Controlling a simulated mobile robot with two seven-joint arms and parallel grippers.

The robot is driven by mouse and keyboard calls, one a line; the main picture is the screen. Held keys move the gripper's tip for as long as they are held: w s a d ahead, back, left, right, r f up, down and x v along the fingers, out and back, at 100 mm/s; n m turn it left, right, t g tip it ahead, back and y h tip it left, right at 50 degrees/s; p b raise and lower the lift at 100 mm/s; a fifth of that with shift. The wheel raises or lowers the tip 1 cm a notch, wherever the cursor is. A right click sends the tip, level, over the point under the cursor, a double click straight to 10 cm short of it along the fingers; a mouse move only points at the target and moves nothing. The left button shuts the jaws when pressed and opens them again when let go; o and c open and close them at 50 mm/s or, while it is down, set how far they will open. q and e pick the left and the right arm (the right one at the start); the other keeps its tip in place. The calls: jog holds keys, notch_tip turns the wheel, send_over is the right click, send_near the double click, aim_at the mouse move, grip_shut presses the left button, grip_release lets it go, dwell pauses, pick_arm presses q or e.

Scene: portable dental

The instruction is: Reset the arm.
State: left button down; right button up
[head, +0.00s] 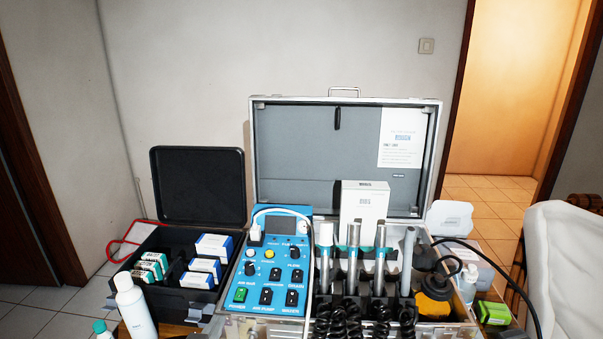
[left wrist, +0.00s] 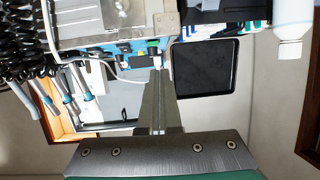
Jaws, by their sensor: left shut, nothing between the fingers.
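My left gripper (left wrist: 158,82) shows in the left wrist view, with its two long grey fingers shut together and nothing between them. That view is upside down. The fingertips overlap the near part of the blue control unit (left wrist: 120,48) in the picture; I cannot tell how far apart they are. In the head view the blue control unit (head: 266,318) stands in the open metal case, with a green switch (head: 240,295) at its lower left. I cannot make out the left gripper clearly in the head view. My right gripper is in neither view.
The metal case's raised lid (head: 290,150) stands at the back. Handpieces (head: 352,262) with black coiled cords fill its right side. A black case (head: 198,185) with small boxes is open at left. A white bottle (head: 135,308) stands in front of it.

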pick_arm(q)
jog(key=s+d+f+m+g, duration=0.15)
jog(key=s+g, duration=0.25)
jog(key=s, duration=0.4)
jog(key=s+f+g, duration=0.3)
jog(key=s, duration=0.6)
jog(key=s+d+f+m+g, duration=0.15)
jog(key=s+g, duration=0.25)
jog(key=s, duration=0.4)
notch_tip(320, 180, down, 25)
jog(key=s+b, duration=0.1)
jog(key=s, duration=0.1)
jog(key=s+a+f+g, duration=0.1)
jog(key=s+f, duration=0.5)
jog(key=s, duration=0.1)
jog(key=s+a+f+g, duration=0.1)
jog(key=s+a+f, duration=0.1)
jog(key=s+f, duration=0.5)
jog(key=shift+s+a+f+n+b, duration=0.25)
jog(key=shift+s+f+n+b, duration=0.05)
jog(key=shift+s+b, duration=0.15)
